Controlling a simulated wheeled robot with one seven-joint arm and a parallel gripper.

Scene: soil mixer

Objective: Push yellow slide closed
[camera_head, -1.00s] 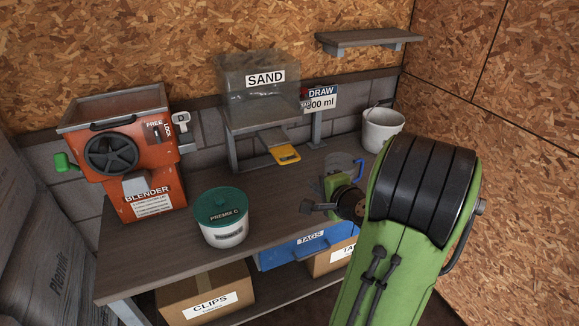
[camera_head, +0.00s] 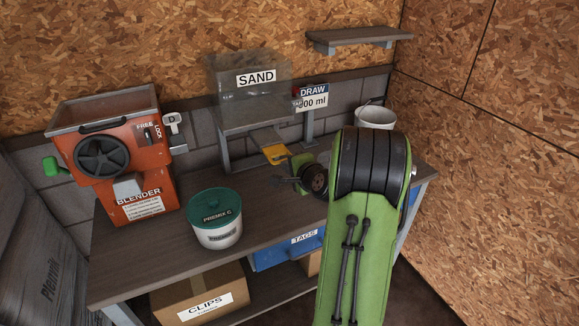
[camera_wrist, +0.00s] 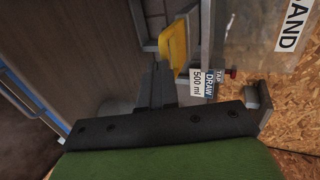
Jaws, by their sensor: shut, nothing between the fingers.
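The yellow slide (camera_head: 275,154) sticks out below the clear sand hopper (camera_head: 246,84) on its grey stand. In the wrist view the yellow slide (camera_wrist: 173,43) lies just beyond my fingertips. My gripper (camera_head: 280,182) is shut and empty, in front of and slightly right of the slide's outer end in the head view. In the wrist view my gripper (camera_wrist: 161,72) has its fingers together, close to the slide; whether they touch it I cannot tell.
The orange blender (camera_head: 123,155) and the white PREMIX C tub (camera_head: 217,236) with green lid stand left on the bench (camera_head: 165,248). A DRAW 500 ml sign (camera_head: 312,98) hangs right of the hopper. A white bucket (camera_head: 374,117) stands behind my arm.

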